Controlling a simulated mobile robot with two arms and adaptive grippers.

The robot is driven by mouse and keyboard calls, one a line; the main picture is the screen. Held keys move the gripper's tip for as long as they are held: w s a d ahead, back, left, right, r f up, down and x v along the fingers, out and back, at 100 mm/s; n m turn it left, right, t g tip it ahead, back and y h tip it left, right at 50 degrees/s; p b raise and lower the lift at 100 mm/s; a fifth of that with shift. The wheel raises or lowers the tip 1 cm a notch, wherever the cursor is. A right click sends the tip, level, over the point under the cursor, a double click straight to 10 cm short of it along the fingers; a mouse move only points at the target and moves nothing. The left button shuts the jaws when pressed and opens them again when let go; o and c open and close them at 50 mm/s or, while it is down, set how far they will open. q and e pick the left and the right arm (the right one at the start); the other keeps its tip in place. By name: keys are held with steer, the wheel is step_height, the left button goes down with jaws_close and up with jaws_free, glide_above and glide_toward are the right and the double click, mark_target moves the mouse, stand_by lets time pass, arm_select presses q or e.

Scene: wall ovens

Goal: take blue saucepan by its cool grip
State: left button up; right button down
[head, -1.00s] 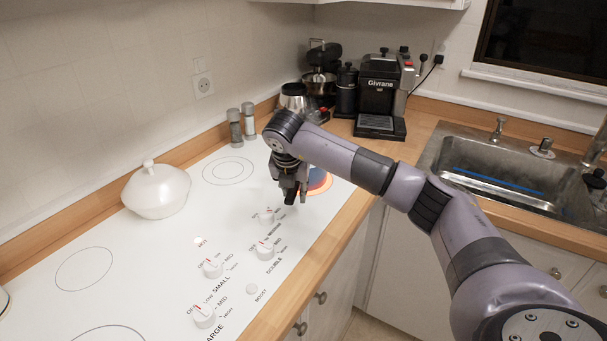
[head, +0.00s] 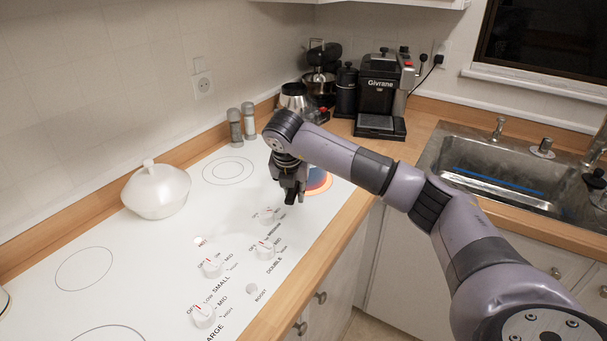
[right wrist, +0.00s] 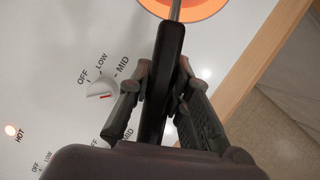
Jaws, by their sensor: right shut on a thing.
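The blue saucepan (head: 317,178) is partly hidden behind my right gripper in the head view. It is at the far right end of the white cooktop (head: 215,210), over an orange glowing zone. The right wrist view shows its black grip (right wrist: 165,75) with a metal rod running out over the orange zone (right wrist: 205,8). My right gripper (head: 293,192) points down, and its fingers are on both sides of the black grip, shut on it. It also shows in the right wrist view (right wrist: 164,68). My left gripper is not in view.
Several white knobs (head: 212,267) stand on the cooktop near my right gripper, and a red hot light is lit. A white lidded pot (head: 157,190) stands to the left. Two shakers (head: 248,120) and a coffee machine (head: 380,95) are behind. The sink (head: 505,170) is right.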

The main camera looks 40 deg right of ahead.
steer(key=shift+w+r, duration=0.1)
steer(key=shift+r, duration=0.15)
